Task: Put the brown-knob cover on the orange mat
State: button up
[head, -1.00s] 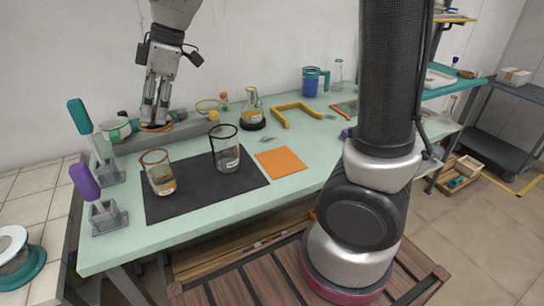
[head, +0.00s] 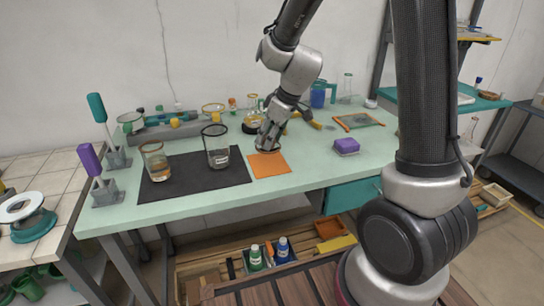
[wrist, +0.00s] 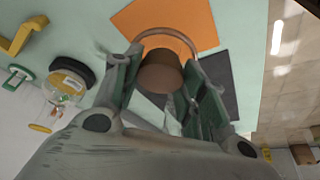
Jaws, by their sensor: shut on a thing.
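My gripper (head: 266,146), also in the wrist view (wrist: 160,80), is shut on the brown knob (wrist: 161,72) of the cover. The cover's brown rim (wrist: 166,32) shows past the fingers and overlaps the orange mat in the wrist view. The orange mat (head: 270,166) lies flat on the pale green bench; it also shows at the top of the wrist view (wrist: 190,18). In the head view my gripper is at the mat's back edge, and the fingers mostly hide the cover. I cannot tell whether the cover touches the mat.
A black mat (head: 190,184) left of the orange one holds two glass beakers (head: 216,158) (head: 156,166). A purple block (head: 346,146) sits to the right, with clear bench between.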

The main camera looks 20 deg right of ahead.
jog(key=shift+f, duration=2.8)
jog(key=o, duration=1.3)
jog(key=shift+f, duration=0.1)
jog(key=v, duration=1.2)
jog(key=s+d+r+m+h, duration=0.1)
jog(key=s+d+r+m, duration=0.2)
jog(key=s, duration=0.4)
jog(key=s+d+r+m+h, duration=0.1)
jog(key=s+d+r+m, duration=0.2)
jog(key=s, duration=0.5)
jog(key=s+d+r+m+h, duration=0.1)
jog(key=s+d+r+m, duration=0.1)
jog(key=s+d+r, duration=0.2)
jog(key=s+d, duration=0.1)
jog(key=s, duration=0.2)
jog(key=shift+s+d+r+m+t, duration=0.15)
jog(key=shift+s+r+m+t, duration=0.1)
jog(key=shift+s+m+t, duration=0.15)
